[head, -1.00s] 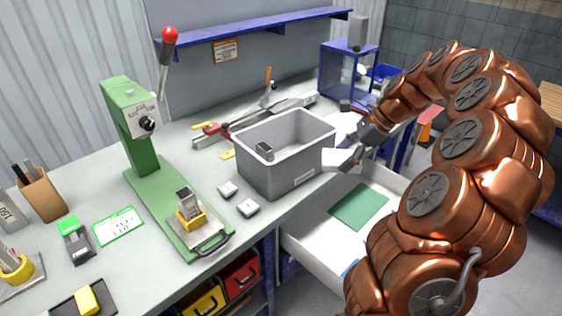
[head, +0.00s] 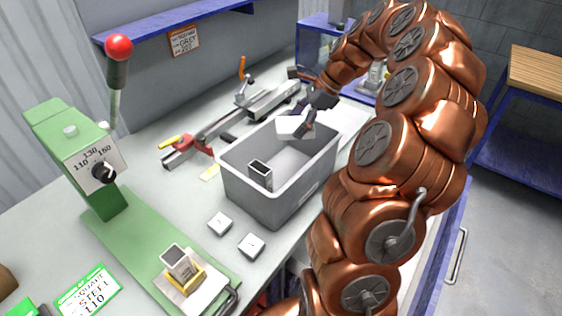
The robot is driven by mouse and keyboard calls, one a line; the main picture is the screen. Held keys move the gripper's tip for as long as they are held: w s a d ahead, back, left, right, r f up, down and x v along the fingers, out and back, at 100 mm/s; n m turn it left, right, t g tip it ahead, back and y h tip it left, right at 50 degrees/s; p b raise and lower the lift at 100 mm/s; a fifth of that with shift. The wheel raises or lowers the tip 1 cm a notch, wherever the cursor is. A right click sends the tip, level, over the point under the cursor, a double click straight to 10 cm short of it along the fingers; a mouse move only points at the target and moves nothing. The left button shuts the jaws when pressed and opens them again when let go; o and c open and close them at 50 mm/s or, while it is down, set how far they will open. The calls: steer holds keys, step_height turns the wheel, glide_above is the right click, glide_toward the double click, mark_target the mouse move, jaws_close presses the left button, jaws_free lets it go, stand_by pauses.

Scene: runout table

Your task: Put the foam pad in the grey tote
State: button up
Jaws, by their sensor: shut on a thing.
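The grey tote (head: 250,197) stands open on the bench in the middle of the head view. One small grey block with a dark top (head: 260,173) is inside it, near the left wall. My gripper (head: 303,127) is shut on a white foam pad (head: 290,126) above the far right part of the tote's opening. The pad overlaps the tote's back rim in the picture, so its exact height over the tote is hard to tell. The gripper partly hides the pad's right end.
A green press (head: 75,150) with a red-knobbed lever stands at the left, with a block in its yellow holder (head: 187,275). Two small white blocks (head: 251,246) lie in front of the tote. A red-ended clamp rail (head: 225,122) lies behind it. A blue shelf (head: 170,28) hangs above.

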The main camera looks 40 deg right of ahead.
step_height(320, 180, down, 9)
steer(key=p, duration=0.3)
steer(key=shift+s, duration=0.1)
steer(key=shift+f, duration=0.2)
steer(key=shift+f, duration=0.6)
steer(key=o, duration=0.7)
steer(key=shift+r, duration=0.25)
steer(key=b+v, duration=0.3)
steer(key=v, duration=0.9)
steer(key=shift+r, duration=0.4)
